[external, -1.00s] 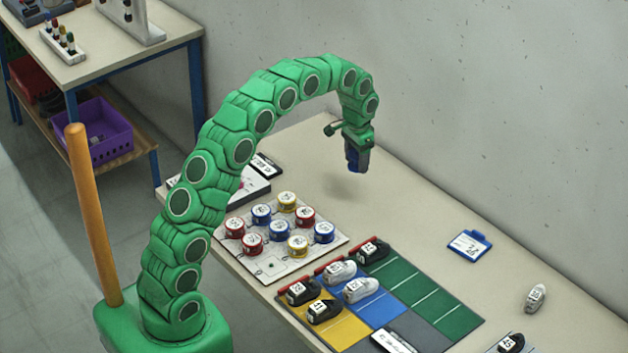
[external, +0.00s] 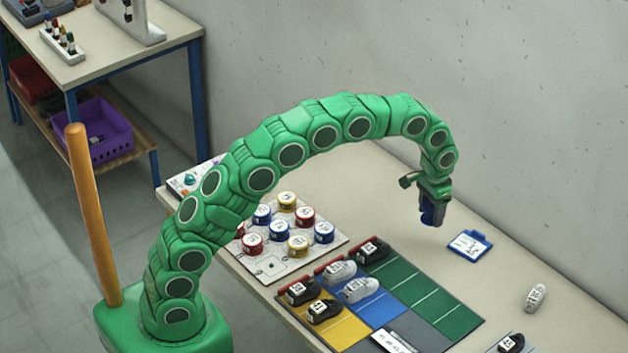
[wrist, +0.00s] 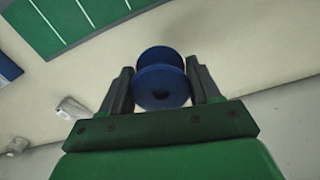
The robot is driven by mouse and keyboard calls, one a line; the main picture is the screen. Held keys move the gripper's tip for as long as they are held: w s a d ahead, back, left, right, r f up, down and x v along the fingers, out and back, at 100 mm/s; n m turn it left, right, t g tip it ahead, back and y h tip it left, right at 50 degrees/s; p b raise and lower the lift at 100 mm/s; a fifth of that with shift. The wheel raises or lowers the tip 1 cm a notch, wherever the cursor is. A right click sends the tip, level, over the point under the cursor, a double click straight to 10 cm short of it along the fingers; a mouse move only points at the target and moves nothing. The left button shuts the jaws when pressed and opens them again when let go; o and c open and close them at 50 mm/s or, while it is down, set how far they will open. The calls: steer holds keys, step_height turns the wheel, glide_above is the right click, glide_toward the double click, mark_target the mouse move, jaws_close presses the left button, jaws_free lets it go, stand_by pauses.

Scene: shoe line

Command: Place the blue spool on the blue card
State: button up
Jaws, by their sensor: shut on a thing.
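My gripper (external: 432,208) is shut on the blue spool (wrist: 160,78), which sits between the two dark fingers in the wrist view. The blue card (external: 469,245) lies on the table to the right of and below my gripper in the picture. It has a white label with writing on it. In the wrist view a blue edge (wrist: 8,68) shows at the far left, likely the card.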

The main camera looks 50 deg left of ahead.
steer(key=shift+s+d, duration=0.1)
steer(key=shift+d, duration=0.6)
steer(key=shift+w+d+f, duration=0.1)
steer(key=shift+w+f, duration=0.1)
steer(key=shift+w, duration=0.05)
steer(key=w, duration=0.2)
steer(key=w+d+f, duration=0.1)
steer(key=w+f, duration=0.1)
steer(key=w, duration=0.1)
steer(key=shift+w+d+f, duration=0.25)
steer(key=shift+w+d, duration=0.05)
steer(key=shift+w, duration=0.05)
glide_above(469, 245)
steer(key=shift+s+f, duration=0.15)
steer(key=shift+f, duration=3)
steer(key=shift+f, duration=0.25)
steer(key=shift+w+f, duration=0.2)
steer(key=shift+w, duration=0.05)
steer(key=shift+f, duration=1.45)
